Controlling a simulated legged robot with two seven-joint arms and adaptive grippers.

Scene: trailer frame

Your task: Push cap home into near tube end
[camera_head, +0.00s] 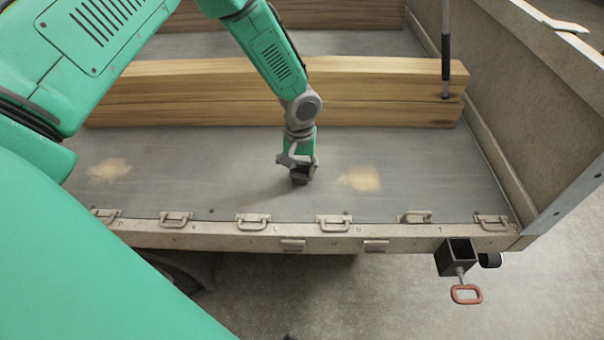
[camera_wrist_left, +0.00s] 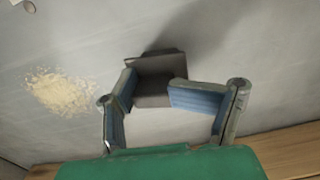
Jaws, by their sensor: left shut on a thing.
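My left gripper (camera_head: 299,165) is shut on a small dark square cap (camera_head: 300,179), low over the grey trailer bed. In the left wrist view the blue-padded fingers of the left gripper (camera_wrist_left: 150,92) close on either side of the cap (camera_wrist_left: 158,66). I cannot tell whether the cap touches the bed. A dark square tube (camera_head: 457,258) with an open end sits at the trailer's front edge, lower right. It is well to the right of the gripper and apart from the cap. My right gripper is not in view.
A stack of wooden beams (camera_head: 370,90) lies across the bed behind the gripper. Metal latches (camera_head: 253,220) line the front rail. A red handle (camera_head: 466,294) hangs below the tube. A side wall (camera_head: 520,90) stands at right. Pale dust patches (camera_head: 360,179) mark the bed, otherwise clear around the gripper.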

